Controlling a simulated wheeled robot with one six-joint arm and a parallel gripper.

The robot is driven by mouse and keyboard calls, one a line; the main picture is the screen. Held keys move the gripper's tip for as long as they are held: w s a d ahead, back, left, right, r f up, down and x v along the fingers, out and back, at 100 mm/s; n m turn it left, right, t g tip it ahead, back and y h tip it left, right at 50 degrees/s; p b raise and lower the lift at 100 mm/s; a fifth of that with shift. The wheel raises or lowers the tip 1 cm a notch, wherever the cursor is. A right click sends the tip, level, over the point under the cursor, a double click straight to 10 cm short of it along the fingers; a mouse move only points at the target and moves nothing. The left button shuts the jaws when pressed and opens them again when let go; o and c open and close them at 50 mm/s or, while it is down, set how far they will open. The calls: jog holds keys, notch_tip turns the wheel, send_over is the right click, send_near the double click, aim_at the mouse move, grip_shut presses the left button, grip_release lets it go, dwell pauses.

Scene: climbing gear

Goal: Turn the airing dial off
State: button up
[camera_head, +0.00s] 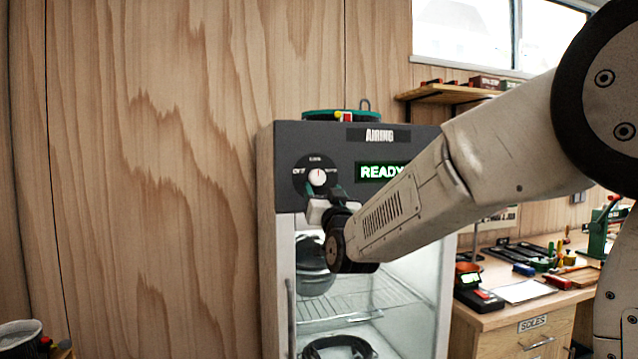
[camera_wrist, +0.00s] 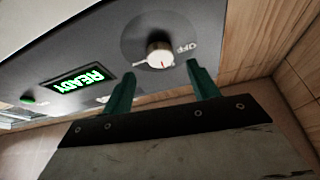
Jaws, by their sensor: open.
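The airing dial (camera_head: 317,176) is a round white knob with a red mark on a dark disc, at the upper left of the grey cabinet front. In the head view its red mark points about straight up, towards a small label at the top. The OFF label seems to be at the left. The knob also shows in the wrist view (camera_wrist: 160,56), with OFF to its right there. My gripper (camera_head: 325,190) is open just below the dial. In the wrist view its two green fingers (camera_wrist: 163,83) stand either side of the knob's line, apart from it, with nothing between them.
The cabinet panel (camera_head: 280,145) carries an AIRING sign and a lit green READY display (camera_head: 381,172). Below is a glass door with a helmet-like dark item (camera_head: 313,280) and wire shelves inside. A wooden bench (camera_head: 510,312) with tools stands at right. Bare wood wall fills the left.

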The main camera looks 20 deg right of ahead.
aim_at(318, 179)
jog(key=shift+x, duration=2.7)
jog(key=c, duration=1)
